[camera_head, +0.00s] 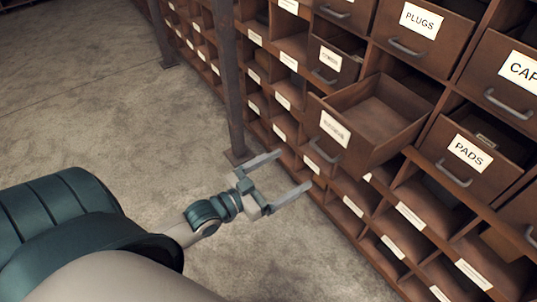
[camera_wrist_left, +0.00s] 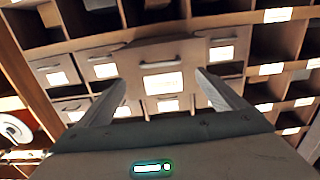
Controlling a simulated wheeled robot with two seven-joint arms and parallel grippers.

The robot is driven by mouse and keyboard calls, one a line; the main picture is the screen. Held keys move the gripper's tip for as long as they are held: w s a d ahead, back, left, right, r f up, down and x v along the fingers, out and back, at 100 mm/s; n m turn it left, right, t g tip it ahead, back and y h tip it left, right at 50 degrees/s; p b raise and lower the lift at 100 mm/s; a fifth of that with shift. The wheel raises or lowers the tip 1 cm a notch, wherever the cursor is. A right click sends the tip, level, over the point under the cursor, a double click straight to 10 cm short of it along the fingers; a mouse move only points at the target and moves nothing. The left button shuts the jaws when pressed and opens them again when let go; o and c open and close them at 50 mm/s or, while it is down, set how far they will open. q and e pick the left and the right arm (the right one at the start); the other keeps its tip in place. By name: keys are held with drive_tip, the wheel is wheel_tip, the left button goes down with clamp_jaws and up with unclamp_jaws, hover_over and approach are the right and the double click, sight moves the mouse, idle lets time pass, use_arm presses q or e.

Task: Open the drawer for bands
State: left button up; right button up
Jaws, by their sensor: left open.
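A wooden drawer (camera_head: 350,149) stands pulled well out of the cabinet in the head view, and its inside looks empty. Its front has a white label (camera_head: 335,128), too blurred to read surely as bands, and a grey bar handle (camera_head: 323,152). My left gripper (camera_head: 294,169) is open and empty, in front of and a little below that drawer, apart from the handle. In the left wrist view, a labelled drawer front with a handle (camera_wrist_left: 162,64) lies between and beyond the two spread fingers. My right gripper is not in view.
Drawers labelled PLUGS (camera_head: 419,20), PADS (camera_head: 468,153) and one starting CAP (camera_head: 524,71) are around it. Open labelled bins fill the lower cabinet rows. A dark metal post (camera_head: 228,80) stands left of my gripper. The concrete floor (camera_head: 90,110) is clear.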

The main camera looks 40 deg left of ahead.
use_arm(q)
drive_tip(key=v, duration=0.5)
drive_tip(key=shift+s+b, duration=0.15)
drive_tip(key=shift+b, duration=0.2)
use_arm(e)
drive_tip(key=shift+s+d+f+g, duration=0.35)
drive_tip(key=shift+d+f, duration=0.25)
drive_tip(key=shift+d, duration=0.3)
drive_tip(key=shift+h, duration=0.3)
use_arm(q)
drive_tip(key=shift+a+f, duration=0.1)
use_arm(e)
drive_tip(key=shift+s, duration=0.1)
use_arm(q)
wheel_tip(320, 180, down, 29)
drive_tip(key=s+n+g+y, duration=0.2)
drive_tip(key=g+y, duration=0.2)
drive_tip(key=g, duration=0.1)
drive_tip(key=s+d+f+g, duration=0.2)
drive_tip(key=s+d+f, duration=0.3)
drive_tip(key=f, duration=0.5)
drive_tip(key=s+d+f+g, duration=0.3)
drive_tip(key=s+d+f, duration=0.2)
drive_tip(key=f, duration=0.6)
drive_tip(key=shift+s+d+f+y, duration=0.2)
drive_tip(key=shift+s+f+y, duration=0.15)
drive_tip(key=shift+s, duration=0.85)
